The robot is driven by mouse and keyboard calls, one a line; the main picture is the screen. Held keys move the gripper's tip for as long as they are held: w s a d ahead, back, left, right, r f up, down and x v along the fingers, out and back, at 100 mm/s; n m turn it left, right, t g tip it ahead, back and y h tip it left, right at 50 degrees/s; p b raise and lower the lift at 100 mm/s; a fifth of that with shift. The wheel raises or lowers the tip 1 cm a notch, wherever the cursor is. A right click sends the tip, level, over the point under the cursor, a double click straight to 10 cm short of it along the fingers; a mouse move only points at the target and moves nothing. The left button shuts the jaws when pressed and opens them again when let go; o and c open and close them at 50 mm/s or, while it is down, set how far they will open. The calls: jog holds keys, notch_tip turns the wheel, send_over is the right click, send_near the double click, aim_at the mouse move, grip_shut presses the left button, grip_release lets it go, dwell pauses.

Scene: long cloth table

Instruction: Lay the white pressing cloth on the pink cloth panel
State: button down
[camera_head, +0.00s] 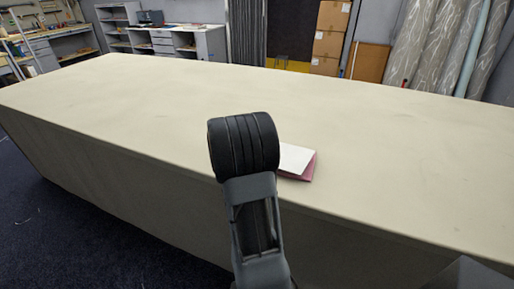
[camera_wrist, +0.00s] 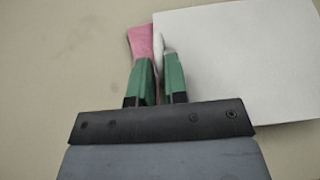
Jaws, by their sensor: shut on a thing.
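The white pressing cloth (camera_head: 294,157) lies over the pink cloth panel (camera_head: 310,169) near the table's front edge, just right of my arm. Pink shows along its right and front edges in the head view. In the wrist view, the white cloth (camera_wrist: 245,60) spreads flat to the right, and a strip of the pink panel (camera_wrist: 141,40) shows at its left. My gripper (camera_wrist: 159,62) is shut on a raised fold of the white cloth at its left edge. My arm hides the fingers in the head view.
The long cream table (camera_head: 400,150) is otherwise bare, with free room all around the cloths. Behind it stand cardboard boxes (camera_head: 328,42), fabric rolls (camera_head: 440,45) and grey shelving (camera_head: 180,42).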

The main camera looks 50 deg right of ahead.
jog(key=shift+f+b, duration=0.45)
jog(key=shift+b, duration=0.05)
jog(key=c, duration=1.1)
grip_release()
jog(key=shift+a, duration=0.1)
jog(key=v, duration=1.3)
jog(key=shift+a+r, duration=0.2)
jog(key=shift+a, duration=0.1)
